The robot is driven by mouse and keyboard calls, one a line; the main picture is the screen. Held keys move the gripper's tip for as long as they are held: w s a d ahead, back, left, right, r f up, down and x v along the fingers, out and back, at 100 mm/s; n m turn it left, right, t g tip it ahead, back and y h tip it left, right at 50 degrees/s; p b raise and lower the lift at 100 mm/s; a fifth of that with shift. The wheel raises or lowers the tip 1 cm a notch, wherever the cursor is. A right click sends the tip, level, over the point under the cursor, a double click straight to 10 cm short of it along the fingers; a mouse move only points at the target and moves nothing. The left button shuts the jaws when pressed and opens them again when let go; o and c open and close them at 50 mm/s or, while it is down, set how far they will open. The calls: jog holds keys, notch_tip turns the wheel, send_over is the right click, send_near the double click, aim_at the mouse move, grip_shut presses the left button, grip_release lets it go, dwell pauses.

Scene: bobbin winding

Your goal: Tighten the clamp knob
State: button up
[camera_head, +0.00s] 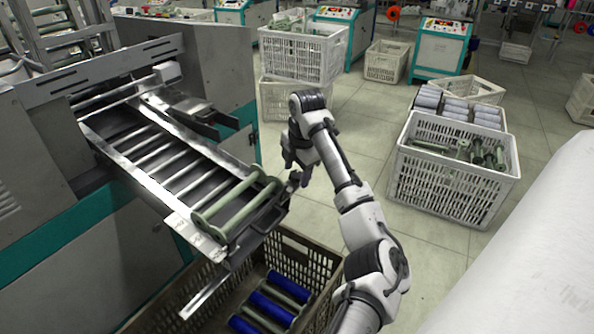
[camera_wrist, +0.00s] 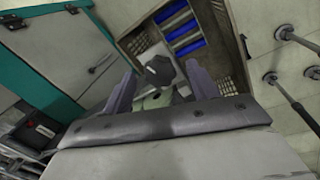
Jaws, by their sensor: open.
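The clamp knob (camera_wrist: 160,70) is a dark, faceted knob. In the wrist view it shows between the two fingers of my gripper (camera_wrist: 161,74), with space on both sides. In the head view the knob (camera_head: 294,179) is small and partly hidden at the right end of the machine's rack. My gripper (camera_head: 297,164) points down there, open and holding nothing. Whether the fingertips reach down around the knob or stay above it I cannot tell.
The metal rack (camera_head: 165,160) carries pale green bobbins (camera_head: 240,200) at its lower end. A brown crate (camera_head: 312,262) with blue-wound bobbins (camera_head: 268,304) stands below. A white crate (camera_head: 455,185) with bobbins stands on the right. The floor between is clear.

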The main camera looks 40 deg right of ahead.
jog(key=shift+f, duration=0.1)
jog(key=c, duration=1)
jog(key=shift+p, duration=0.3)
jog(key=m+p, duration=0.1)
jog(key=p, duration=0.1)
jog(key=m+p, duration=0.2)
jog(key=shift+r+m, duration=0.25)
jog(key=shift+m, duration=0.05)
jog(key=m+p, duration=0.6)
jog(key=p, duration=0.1)
jog(key=shift+g, duration=0.3)
jog(key=m+p, duration=0.5)
jog(key=shift+m+y, duration=0.3)
jog(key=shift+y, duration=0.1)
jog(key=shift+f+m+p, duration=0.2)
jog(key=shift+m+p, duration=1.35)
jog(key=shift+m, duration=0.45)
jog(key=shift+d, duration=0.1)
